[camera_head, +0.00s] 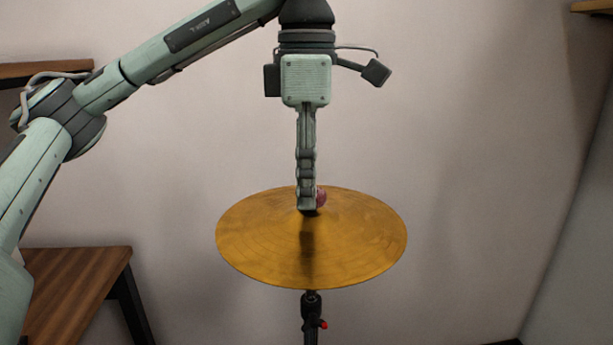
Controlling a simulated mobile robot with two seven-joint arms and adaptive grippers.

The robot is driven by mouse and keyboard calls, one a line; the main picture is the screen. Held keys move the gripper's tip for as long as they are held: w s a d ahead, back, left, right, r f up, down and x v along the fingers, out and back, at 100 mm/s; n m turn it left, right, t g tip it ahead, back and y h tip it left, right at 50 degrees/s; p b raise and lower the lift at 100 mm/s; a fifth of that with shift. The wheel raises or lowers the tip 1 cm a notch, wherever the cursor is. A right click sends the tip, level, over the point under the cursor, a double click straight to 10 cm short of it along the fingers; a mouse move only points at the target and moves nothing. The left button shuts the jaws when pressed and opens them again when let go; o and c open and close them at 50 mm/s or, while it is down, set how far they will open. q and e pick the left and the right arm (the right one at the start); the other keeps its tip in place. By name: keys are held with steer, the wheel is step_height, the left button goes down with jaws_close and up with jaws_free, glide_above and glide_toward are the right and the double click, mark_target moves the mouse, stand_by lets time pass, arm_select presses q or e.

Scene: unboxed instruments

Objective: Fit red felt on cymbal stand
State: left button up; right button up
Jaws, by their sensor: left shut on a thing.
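My left gripper (308,200) points straight down over the middle of the gold cymbal. Most of the felt is hidden behind the fingers. The cymbal (355,245) lies nearly level on the black cymbal stand (311,306), whose upper tube shows below it. The stand's top at the cymbal's centre is hidden by my gripper, so I cannot tell whether the felt is around it. My right gripper is not in view.
A brown wooden table (80,280) with dark legs stands at the lower left, under my left arm. A wooden shelf (45,70) is at the upper left and another shelf edge (592,6) at the upper right. A plain wall is behind; the space right of the cymbal is clear.

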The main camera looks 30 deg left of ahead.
arm_select(q)
steer(key=shift+f, duration=0.2)
steer(key=o, duration=0.7)
steer(key=shift+o, duration=0.2)
step_height(320, 180, up, 12)
stand_by(0.4)
stand_by(0.5)
